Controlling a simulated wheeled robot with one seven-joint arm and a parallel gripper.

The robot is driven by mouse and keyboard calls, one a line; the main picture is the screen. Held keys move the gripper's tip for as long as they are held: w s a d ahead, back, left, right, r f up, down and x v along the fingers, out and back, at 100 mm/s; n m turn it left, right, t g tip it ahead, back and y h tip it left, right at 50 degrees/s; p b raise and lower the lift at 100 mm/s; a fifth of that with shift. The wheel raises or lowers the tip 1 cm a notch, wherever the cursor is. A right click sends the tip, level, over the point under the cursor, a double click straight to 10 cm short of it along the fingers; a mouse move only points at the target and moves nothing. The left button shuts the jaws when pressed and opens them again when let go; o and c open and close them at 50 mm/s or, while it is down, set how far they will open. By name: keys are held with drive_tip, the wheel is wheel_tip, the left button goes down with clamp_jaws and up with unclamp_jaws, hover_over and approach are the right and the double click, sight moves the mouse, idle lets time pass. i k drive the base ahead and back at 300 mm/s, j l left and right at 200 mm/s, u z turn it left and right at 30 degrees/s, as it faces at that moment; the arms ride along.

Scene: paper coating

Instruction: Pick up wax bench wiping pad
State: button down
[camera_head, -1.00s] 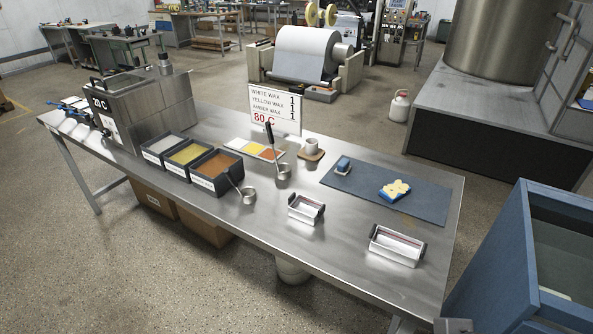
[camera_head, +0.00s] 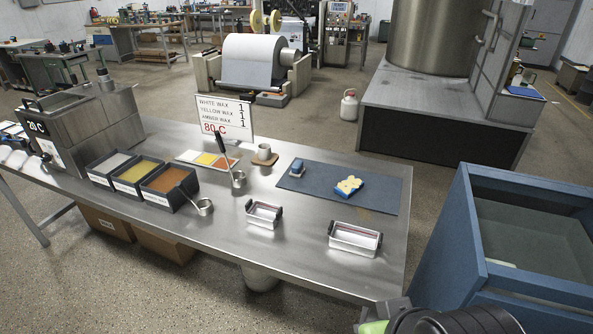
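A yellow and blue pad (camera_head: 348,187) lies on the dark blue-grey mat (camera_head: 320,195) at the right end of the steel bench. It looks like the wiping pad, with an irregular yellow top over a blue and white lower part. Dark rounded parts of my arm show at the bottom right edge, well apart from the pad. My gripper's fingers are not visible.
Two metal trays (camera_head: 355,239) (camera_head: 264,214) stand in front of the mat. Wax bins (camera_head: 170,187), ladles and a sign (camera_head: 225,118) stand farther left on the bench (camera_head: 225,235). A blue open cabinet (camera_head: 460,225) stands right of the bench, across a narrow floor gap.

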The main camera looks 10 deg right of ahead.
sight(298, 169)
drive_tip(key=i+j+z, duration=0.4)
drive_tip(key=i+j, duration=0.2)
drive_tip(key=i+j+z, duration=0.2)
drive_tip(key=j, duration=0.25)
drive_tip(key=i+j+z, duration=0.4)
drive_tip(key=j, duration=0.45)
drive_tip(key=i, duration=0.05)
